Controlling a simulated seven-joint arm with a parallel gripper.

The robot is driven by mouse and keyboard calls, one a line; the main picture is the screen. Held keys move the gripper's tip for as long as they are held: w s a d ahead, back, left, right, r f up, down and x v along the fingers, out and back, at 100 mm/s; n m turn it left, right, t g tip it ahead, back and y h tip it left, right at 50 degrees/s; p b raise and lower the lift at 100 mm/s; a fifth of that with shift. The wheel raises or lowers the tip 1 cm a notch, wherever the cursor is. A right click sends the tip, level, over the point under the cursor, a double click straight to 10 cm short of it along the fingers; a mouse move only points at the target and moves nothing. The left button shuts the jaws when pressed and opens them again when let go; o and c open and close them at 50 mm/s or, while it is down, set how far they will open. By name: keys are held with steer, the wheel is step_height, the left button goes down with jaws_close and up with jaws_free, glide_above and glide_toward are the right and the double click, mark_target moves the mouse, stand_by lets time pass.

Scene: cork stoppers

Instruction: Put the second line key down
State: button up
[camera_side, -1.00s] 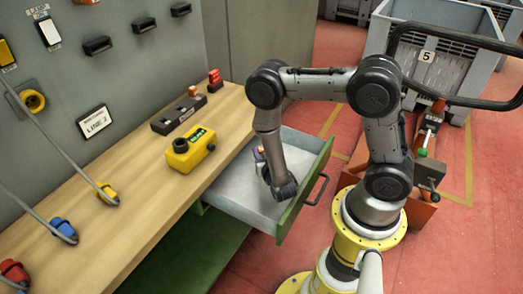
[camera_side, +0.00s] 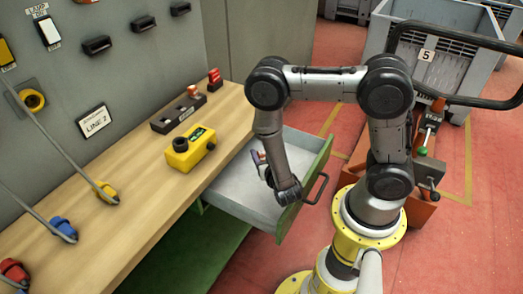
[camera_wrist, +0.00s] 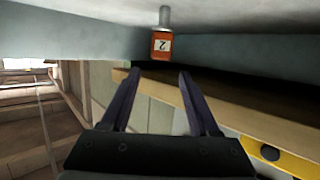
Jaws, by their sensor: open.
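An orange key-like piece (camera_wrist: 161,46) with a white label reading 2 and a silver metal shank shows ahead in the wrist view, against the pale surface of the drawer. My gripper (camera_wrist: 159,76) is open, with its two dark fingers apart and nothing between them. The labelled piece is beyond the fingertips, roughly in line with the gap. In the side view my gripper (camera_side: 257,156) is low inside the open grey drawer (camera_side: 233,193) with the green front.
On the wooden bench (camera_side: 150,190) stand a yellow device (camera_side: 190,149) with a green screen, a black slotted block (camera_side: 178,113), and a small red item (camera_side: 214,76).

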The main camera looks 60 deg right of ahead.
steer(key=shift+v, duration=0.85)
steer(key=w+a+r+n+y, duration=0.2)
steer(key=a+r+y, duration=0.35)
steer(key=r, duration=0.45)
steer(key=w+a+r+n+y, duration=0.1)
steer(key=a+r+n+y, duration=0.1)
steer(key=a+r+y, duration=0.45)
steer(key=s+d+r+n+g, duration=0.1)
steer(key=s+r+n+g, duration=0.1)
steer(key=s+r, duration=0.3)
steer(key=s+d+r+n+g+h, duration=0.1)
steer(key=s+r, duration=0.5)
steer(key=s, duration=0.8)
steer(key=shift+s+n+g+h, duration=0.15)
steer(key=shift+n+g+h, duration=0.15)
steer(key=shift+n+g, duration=0.65)
